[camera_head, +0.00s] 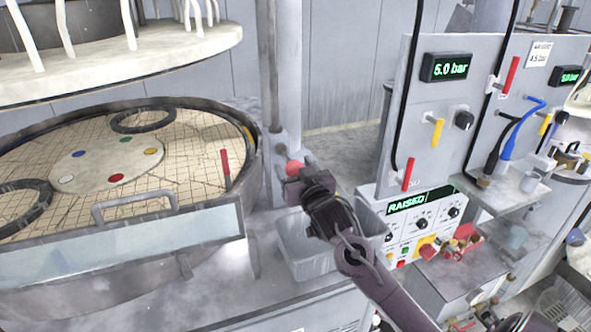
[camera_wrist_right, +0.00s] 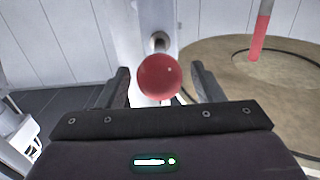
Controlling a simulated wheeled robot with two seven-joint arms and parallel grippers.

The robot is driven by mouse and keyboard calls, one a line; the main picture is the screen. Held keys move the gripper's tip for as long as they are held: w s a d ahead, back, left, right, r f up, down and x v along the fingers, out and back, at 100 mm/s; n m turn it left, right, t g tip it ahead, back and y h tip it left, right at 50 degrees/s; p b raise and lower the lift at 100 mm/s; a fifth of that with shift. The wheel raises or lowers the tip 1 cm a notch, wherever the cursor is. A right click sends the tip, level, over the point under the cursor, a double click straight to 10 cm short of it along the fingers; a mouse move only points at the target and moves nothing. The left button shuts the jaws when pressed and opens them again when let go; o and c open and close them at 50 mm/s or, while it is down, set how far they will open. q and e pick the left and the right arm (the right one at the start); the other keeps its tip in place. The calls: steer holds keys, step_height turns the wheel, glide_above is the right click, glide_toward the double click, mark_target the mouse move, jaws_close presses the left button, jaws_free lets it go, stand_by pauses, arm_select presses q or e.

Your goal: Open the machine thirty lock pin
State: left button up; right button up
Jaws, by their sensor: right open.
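The lock pin shows as a red ball knob (camera_head: 294,167) on a short metal stem at the grey post (camera_head: 287,90). In the right wrist view the red knob (camera_wrist_right: 158,77) sits between the two dark fingers, with its stem behind it. My right gripper (camera_head: 297,178) is at the knob, open, with a finger to either side; in the right wrist view the gripper (camera_wrist_right: 160,78) shows gaps beside the knob. Its jaws hide part of the knob in the head view. My left gripper is not in view.
A round platen (camera_head: 185,165) with rings and a red-handled stick (camera_head: 225,165) lies left of the post. A grey bin (camera_head: 300,260) stands below my right gripper. The control panel (camera_head: 395,235) reading "RAISED" is to the right, under a gauge panel (camera_head: 425,110) with hoses.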

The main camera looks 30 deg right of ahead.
steer(key=shift+s+a+f, duration=0.1)
steer(key=shift+s+f, duration=0.05)
steer(key=shift+s, duration=0.25)
steer(key=b+v, duration=0.2)
steer(key=v, duration=0.5)
steer(key=shift+b, duration=0.3)
